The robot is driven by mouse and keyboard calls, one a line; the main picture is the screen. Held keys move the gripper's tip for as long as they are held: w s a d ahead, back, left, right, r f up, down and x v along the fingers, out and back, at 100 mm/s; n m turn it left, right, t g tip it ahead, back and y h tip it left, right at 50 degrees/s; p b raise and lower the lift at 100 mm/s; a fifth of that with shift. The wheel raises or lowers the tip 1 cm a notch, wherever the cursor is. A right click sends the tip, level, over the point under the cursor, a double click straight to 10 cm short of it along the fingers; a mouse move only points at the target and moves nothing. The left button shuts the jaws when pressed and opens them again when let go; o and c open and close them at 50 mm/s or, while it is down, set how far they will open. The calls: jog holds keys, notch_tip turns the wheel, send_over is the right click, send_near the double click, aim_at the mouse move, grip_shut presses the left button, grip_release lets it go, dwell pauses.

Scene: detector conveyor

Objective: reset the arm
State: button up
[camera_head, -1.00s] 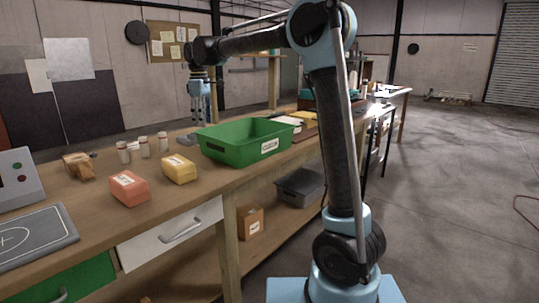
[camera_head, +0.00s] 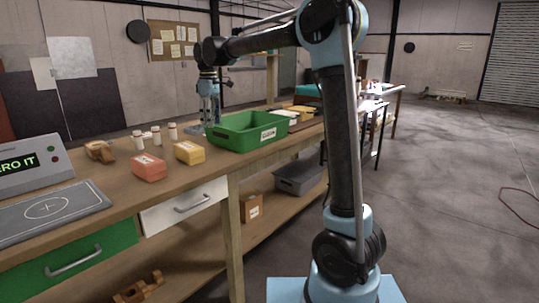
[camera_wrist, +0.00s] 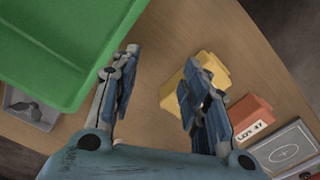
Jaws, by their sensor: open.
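My arm rises from its base and bends over the bench (camera_head: 120,195). My gripper (camera_head: 209,122) hangs pointing down at the far left side of the green bin (camera_head: 225,144). In the wrist view my gripper (camera_wrist: 155,95) is open with its two fingers apart, and bare bench top shows between them. The green bin (camera_wrist: 70,70) lies to the left of the fingers there, and a yellow box (camera_wrist: 215,72) is partly hidden behind the right finger. Nothing is held.
A red box (camera_head: 148,169), a yellow box (camera_head: 189,153), small white bottles (camera_head: 157,136) and a brown wooden piece (camera_head: 99,151) stand on the bench. A scale-like device with a display (camera_head: 32,166) and a flat grey plate (camera_head: 50,209) are at left. Open floor lies right.

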jog(key=s+d+f+m, duration=0.2)
jog(key=s+d, duration=0.2)
jog(key=d, duration=0.5)
jog(key=s+d+f+m+t, duration=0.1)
jog(key=s+d+m, duration=0.3)
jog(key=d, duration=0.6)
jog(key=s+d+f+m, duration=0.1)
jog(key=s+d+f, duration=0.1)
jog(key=s+d, duration=0.5)
jog(key=s+d+f+m, duration=0.4)
jog(key=s+d+f, duration=0.4)
jog(key=f, duration=0.2)
jog(key=s+d+f+m+t, duration=0.1)
jog(key=s+d+f+m, duration=0.2)
jog(key=s+d+f, duration=0.4)
notch_tip(320, 180, down, 3)
jog(key=shift+s+d+r+m, duration=0.1)
jog(key=shift+s+d+m, duration=0.3)
jog(key=shift+s, duration=0.5)
